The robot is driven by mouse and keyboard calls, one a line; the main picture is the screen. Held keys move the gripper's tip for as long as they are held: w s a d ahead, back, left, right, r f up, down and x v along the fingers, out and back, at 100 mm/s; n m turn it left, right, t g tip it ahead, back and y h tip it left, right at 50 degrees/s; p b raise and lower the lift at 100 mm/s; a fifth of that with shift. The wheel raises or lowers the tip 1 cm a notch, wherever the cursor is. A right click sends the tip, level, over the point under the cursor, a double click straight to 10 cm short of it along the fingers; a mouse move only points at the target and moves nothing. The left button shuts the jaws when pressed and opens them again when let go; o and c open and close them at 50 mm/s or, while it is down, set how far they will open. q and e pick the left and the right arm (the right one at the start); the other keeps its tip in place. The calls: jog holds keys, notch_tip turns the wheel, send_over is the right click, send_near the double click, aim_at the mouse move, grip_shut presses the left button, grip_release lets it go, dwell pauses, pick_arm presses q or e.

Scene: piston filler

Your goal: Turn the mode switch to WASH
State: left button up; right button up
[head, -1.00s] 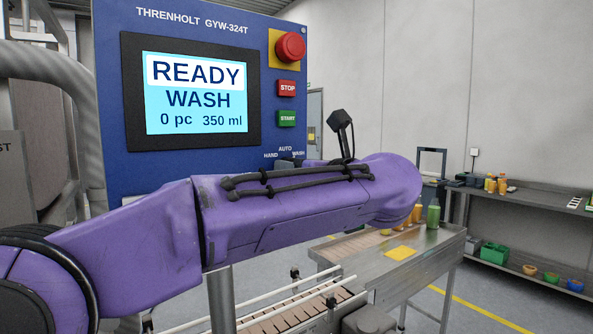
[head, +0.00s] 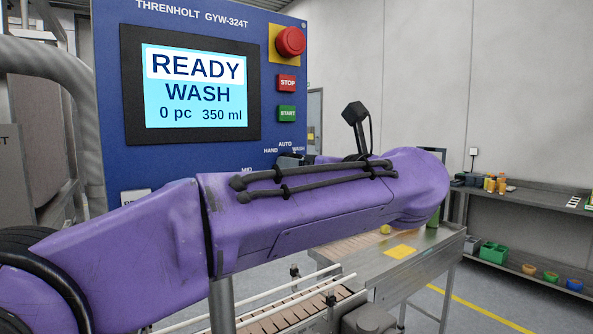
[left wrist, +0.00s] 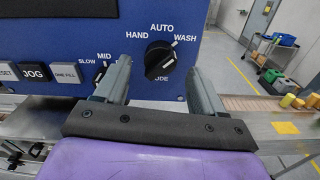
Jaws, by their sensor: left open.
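The black mode switch (left wrist: 160,60) is on the blue panel in the left wrist view, below the labels HAND, AUTO and WASH. Its ridge lies on a slant, with its upper right end towards WASH. My left gripper (left wrist: 159,68) is open, with one grey finger on each side of the switch and visible gaps to the knob. In the head view my purple left arm hides most of the switch and gripper. The screen (head: 194,95) reads READY, WASH, 0 pc, 350 ml. My right gripper is not in view.
The panel also carries a red emergency knob (head: 290,41), a STOP button (head: 286,83) and a START button (head: 287,114). A JOG button (left wrist: 34,72) and a speed knob sit left of the gripper. A conveyor (head: 290,316) runs below.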

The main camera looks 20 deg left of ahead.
pick_arm(q)
jog(key=b+v, duration=0.1)
jog(key=v, duration=0.6)
jog(key=shift+s+d, duration=0.15)
jog(key=shift+d, duration=0.1)
